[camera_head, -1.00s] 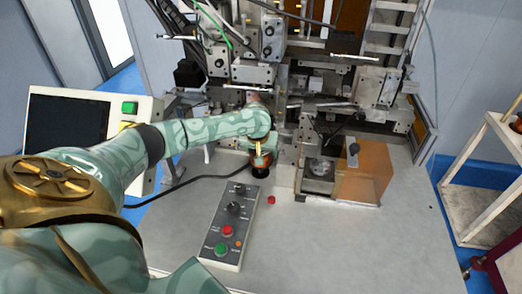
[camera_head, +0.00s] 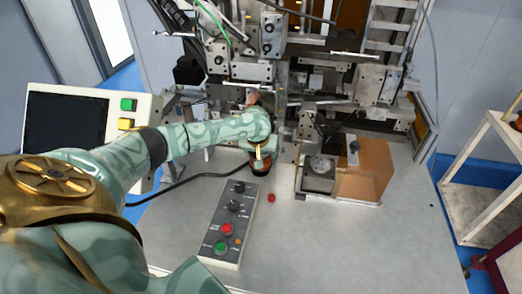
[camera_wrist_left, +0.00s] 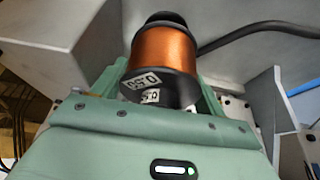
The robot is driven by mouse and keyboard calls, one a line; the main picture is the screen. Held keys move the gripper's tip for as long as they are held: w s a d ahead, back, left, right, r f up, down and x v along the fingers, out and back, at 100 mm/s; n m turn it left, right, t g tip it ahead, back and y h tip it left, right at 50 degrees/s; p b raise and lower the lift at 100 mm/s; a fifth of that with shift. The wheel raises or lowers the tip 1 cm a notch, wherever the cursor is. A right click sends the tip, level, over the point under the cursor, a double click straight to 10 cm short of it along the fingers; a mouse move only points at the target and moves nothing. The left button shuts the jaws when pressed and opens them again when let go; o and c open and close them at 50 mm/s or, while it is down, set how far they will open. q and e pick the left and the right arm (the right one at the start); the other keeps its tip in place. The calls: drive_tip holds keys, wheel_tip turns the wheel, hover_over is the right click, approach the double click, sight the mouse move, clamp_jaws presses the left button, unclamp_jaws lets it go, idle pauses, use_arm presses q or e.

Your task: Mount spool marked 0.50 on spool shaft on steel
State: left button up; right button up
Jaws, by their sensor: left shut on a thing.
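The spool (camera_head: 261,168) has copper-coloured wire between black flanges. In the left wrist view the spool (camera_wrist_left: 163,58) is close up, with a white label reading 0.50 on its near flange. My left gripper (camera_head: 259,153) is shut on the spool, its green fingers reaching along both sides. In the head view it holds the spool low over the grey table, in front of the machine; I cannot tell whether the spool touches the table. The spool shaft cannot be made out clearly. My right gripper is not in view.
A control box (camera_head: 230,225) with knobs and buttons lies in front of the spool, with a small red cap (camera_head: 271,198) beside it. The winder (camera_head: 290,70) fills the back. An orange-brown translucent block (camera_head: 366,172) stands to the right. The table's front right is clear.

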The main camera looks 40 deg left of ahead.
use_arm(q)
drive_tip(key=shift+f, duration=0.2)
drive_tip(key=shift+f+b, duration=0.45)
drive_tip(key=shift+f, duration=0.65)
drive_tip(key=shift+f, duration=0.15)
drive_tip(key=o, duration=1.5)
drive_tip(key=shift+s, duration=0.1)
drive_tip(key=shift+d, duration=0.1)
